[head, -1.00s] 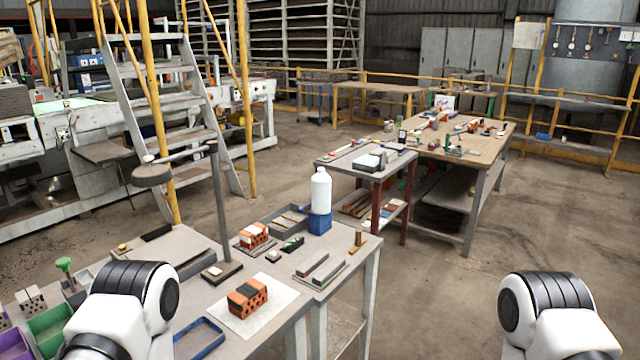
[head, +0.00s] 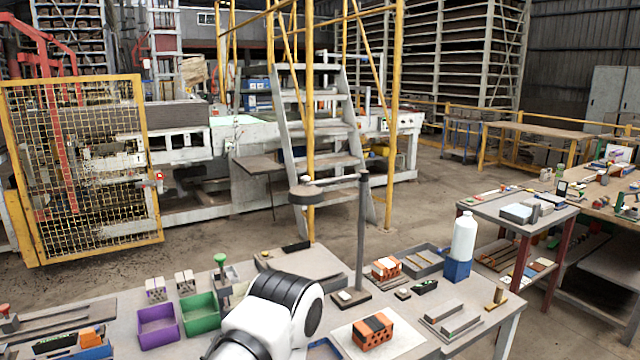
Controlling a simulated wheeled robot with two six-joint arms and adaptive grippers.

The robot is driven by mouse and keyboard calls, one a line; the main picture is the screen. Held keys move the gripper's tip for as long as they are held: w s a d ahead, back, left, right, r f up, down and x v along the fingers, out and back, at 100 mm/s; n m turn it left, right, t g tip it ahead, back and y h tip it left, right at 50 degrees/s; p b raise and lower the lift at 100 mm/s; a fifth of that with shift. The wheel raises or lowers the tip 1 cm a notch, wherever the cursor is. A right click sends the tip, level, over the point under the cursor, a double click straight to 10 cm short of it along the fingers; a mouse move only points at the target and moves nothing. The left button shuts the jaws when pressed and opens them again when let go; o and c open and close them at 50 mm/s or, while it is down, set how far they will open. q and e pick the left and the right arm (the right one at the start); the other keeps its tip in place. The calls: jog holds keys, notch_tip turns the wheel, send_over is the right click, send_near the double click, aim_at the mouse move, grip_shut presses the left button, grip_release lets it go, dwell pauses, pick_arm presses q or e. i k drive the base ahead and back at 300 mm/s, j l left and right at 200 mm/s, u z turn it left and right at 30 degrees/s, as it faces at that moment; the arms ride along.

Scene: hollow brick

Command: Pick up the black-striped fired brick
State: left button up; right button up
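An orange hollow brick with black stripes (head: 373,332) lies on a white sheet (head: 404,336) on the workbench, in the lower middle of the head view. A second orange brick (head: 386,268), with white on it, sits farther back on the bench. My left arm enters at the bottom, left of the striped brick, with only a white and black link showing. Neither gripper is in view.
Purple (head: 158,325) and green (head: 199,313) bins stand left of my arm. A post on a dark base (head: 351,301) rises behind the striped brick. Grey bars lie right of the sheet.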

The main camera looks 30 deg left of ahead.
aim_at(375, 330)
jog(key=i+l+u, duration=0.2)
jog(key=u, duration=0.2)
jog(key=i+l+u, duration=0.15)
jog(key=u, duration=0.25)
jog(key=i+l+u, duration=0.1)
jog(key=l+u, duration=0.3)
